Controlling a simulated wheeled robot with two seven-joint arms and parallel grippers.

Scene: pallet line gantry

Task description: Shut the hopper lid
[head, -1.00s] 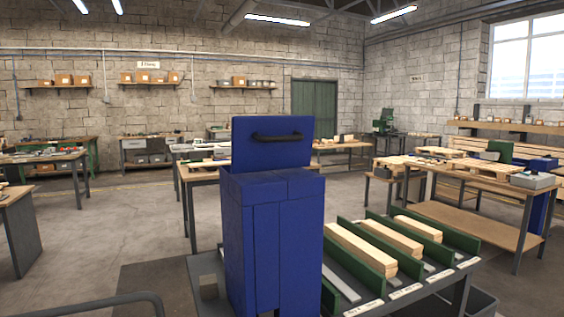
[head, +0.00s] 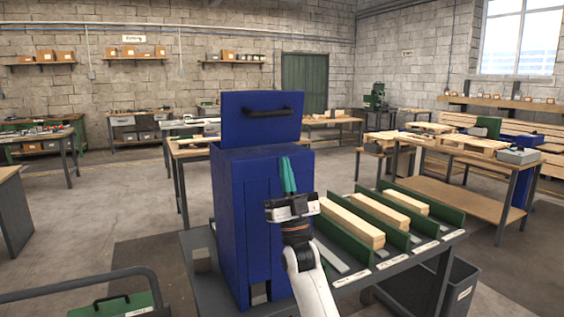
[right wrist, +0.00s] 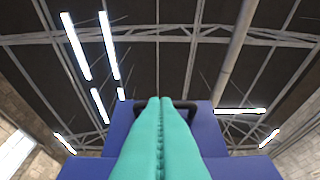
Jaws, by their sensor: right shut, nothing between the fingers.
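The blue hopper (head: 235,215) stands on a grey table in the middle of the head view. Its blue lid (head: 235,121) stands up, open, at the back of the hopper's top. A black handle (head: 267,112) runs across the lid's face. My right gripper (head: 288,175) is shut and empty, its green fingers pointing up in front of the hopper's front right part, below the lid. The right wrist view shows the shut fingers (right wrist: 160,135) with the lid (right wrist: 205,115) and part of its handle behind them. My left gripper is not in view.
Right of the hopper, green dividers (head: 352,242) separate several light wooden boards (head: 352,222) on the table. A dark bin (head: 450,290) stands below at the right. A green case (head: 110,304) is at the lower left, near a grey rail (head: 75,283).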

